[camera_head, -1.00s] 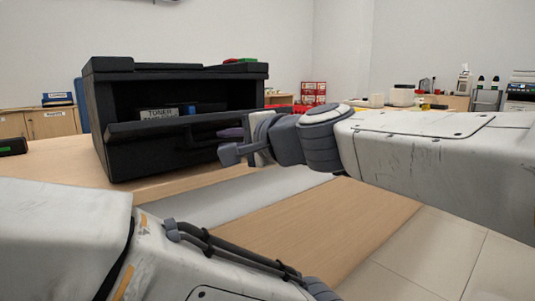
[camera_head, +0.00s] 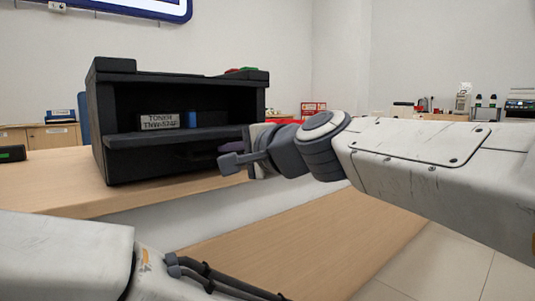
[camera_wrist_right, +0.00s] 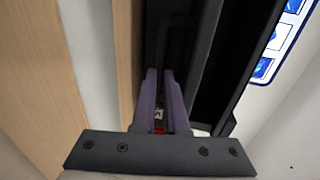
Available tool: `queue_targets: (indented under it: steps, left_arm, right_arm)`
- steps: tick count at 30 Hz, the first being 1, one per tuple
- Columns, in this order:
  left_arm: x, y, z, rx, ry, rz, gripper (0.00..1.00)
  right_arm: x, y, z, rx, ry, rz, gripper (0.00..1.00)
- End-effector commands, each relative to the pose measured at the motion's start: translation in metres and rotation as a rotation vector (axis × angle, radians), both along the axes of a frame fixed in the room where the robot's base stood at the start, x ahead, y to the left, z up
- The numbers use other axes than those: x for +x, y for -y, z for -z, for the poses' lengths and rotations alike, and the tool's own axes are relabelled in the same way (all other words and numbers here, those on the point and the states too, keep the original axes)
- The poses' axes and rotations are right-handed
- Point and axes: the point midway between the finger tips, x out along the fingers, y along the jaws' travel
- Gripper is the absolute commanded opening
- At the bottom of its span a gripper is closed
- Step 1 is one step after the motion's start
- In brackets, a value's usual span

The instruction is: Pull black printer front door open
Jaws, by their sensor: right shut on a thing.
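The black printer (camera_head: 112,165) stands on the wooden counter. Its front door (camera_head: 180,137) is swung partly down, and the dark inside shows above it with a label reading TONER. My left gripper is out of view; only my left arm shows at lower left.
The wooden counter (camera_head: 55,185) runs under the printer, with a lower wooden surface (camera_head: 300,240) in front. A small black device (camera_head: 12,154) lies at the far left. Shelves and office items stand along the far wall.

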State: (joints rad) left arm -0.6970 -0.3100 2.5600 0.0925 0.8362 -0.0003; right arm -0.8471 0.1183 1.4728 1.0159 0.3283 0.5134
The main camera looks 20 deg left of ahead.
Motion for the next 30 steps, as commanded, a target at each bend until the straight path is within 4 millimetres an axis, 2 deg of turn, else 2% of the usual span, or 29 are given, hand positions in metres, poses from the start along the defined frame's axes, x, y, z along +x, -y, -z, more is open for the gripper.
queue_targets:
  steps: [1, 4, 5, 6, 7, 19, 23, 30]
  left_arm:
    - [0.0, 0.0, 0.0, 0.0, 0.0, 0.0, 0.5]
    - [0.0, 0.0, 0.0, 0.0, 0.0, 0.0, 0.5]
    - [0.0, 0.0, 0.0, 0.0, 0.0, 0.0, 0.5]
    - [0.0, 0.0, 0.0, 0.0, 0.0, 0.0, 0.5]
    - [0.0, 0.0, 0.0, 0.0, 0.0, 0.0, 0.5]
    - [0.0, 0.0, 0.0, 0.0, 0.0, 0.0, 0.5]
    - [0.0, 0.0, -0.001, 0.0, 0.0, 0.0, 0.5]
    - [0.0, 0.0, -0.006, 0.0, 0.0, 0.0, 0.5]
  right_arm:
    - [0.003, -0.001, 0.006, -0.009, -0.004, 0.004, 0.0]
    - [0.003, -0.002, 0.007, -0.01, -0.005, 0.002, 0.0]
    - [0.003, -0.002, 0.007, -0.01, -0.005, 0.002, 0.22]
    - [0.002, -0.003, 0.007, -0.01, -0.005, 0.001, 0.37]
    - [0.002, -0.003, 0.007, -0.009, -0.005, 0.001, 0.45]
    - [-0.002, 0.005, 0.001, -0.002, -0.002, 0.001, 0.45]
    - [-0.01, 0.023, -0.003, -0.002, -0.001, 0.002, 0.45]
    - [-0.03, 0.066, -0.013, -0.003, -0.001, 0.002, 0.45]
